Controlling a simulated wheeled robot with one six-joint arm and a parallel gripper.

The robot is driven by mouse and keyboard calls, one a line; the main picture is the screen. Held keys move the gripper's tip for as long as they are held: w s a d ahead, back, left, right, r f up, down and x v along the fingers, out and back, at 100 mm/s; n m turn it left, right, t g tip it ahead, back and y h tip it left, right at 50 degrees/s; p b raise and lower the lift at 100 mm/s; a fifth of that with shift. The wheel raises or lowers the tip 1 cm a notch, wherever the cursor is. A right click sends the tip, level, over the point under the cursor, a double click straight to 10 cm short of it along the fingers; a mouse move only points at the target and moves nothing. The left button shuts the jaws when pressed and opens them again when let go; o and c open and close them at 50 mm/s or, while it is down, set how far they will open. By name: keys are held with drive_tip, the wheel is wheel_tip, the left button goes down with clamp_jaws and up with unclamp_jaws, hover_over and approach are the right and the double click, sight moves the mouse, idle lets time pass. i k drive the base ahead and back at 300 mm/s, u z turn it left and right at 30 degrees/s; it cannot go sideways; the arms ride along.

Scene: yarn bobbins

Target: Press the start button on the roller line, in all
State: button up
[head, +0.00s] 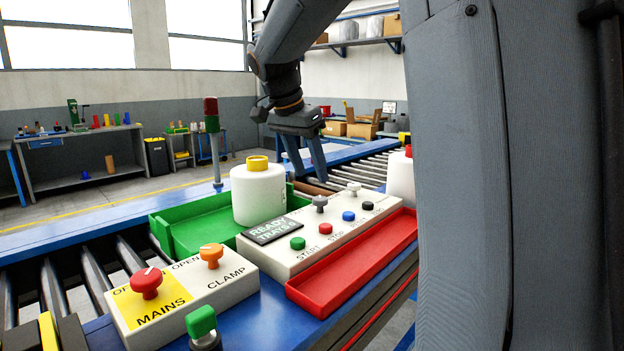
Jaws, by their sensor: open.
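A white control box (284,262) stands on the blue roller line, right of centre. Its green button (298,243) has the label START beside it. A red button (325,229), a blue button (348,216) and a black button (368,206) follow in a row, with a grey knob (320,203) and a white knob (353,187) behind. A dark display (275,231) reads READY and a second line too small to be sure of. My gripper (309,176) is open, fingers pointing down, behind the box and apart from the green button. Nothing shows between the fingers.
A nearer box (188,298) carries a red MAINS knob (146,283) and an orange CLAMP knob (211,255). A white bobbin (258,195) stands at the green tray (181,238). A red tray (350,268) lies in front. A signal post (214,150) rises behind. My arm hides the right side.

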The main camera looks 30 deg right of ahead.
sight(296, 243)
drive_tip(key=k, duration=1)
